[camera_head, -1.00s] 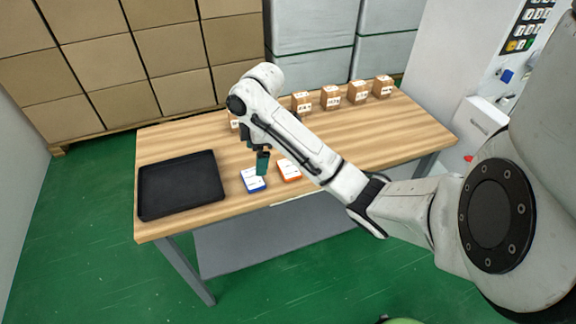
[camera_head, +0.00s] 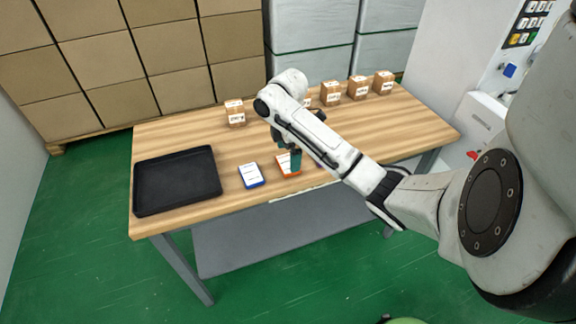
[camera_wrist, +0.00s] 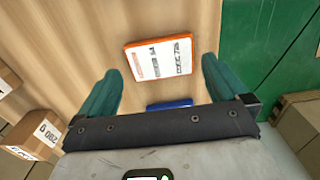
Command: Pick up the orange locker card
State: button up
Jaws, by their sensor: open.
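The orange locker card (camera_head: 285,165) lies on the wooden table near its front edge, with a white printed face and orange sides. In the wrist view the orange card (camera_wrist: 158,57) lies flat beyond and between my two green fingers. My gripper (camera_head: 295,160) hangs over the card in the head view and hides part of it. In the wrist view my gripper (camera_wrist: 160,85) is open, with nothing between its fingertips.
A blue-edged card (camera_head: 251,176) lies to the left of the orange one, and a blue edge (camera_wrist: 170,104) shows close to my gripper in the wrist view. A black tray (camera_head: 178,182) sits at the table's left end. Several small boxes (camera_head: 235,113) stand along the back.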

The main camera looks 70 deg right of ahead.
aim_at(288, 163)
jog(key=shift+f, duration=1.55)
jog(key=c, duration=0.7)
jog(key=shift+r, duration=0.1)
jog(key=shift+c, duration=0.2)
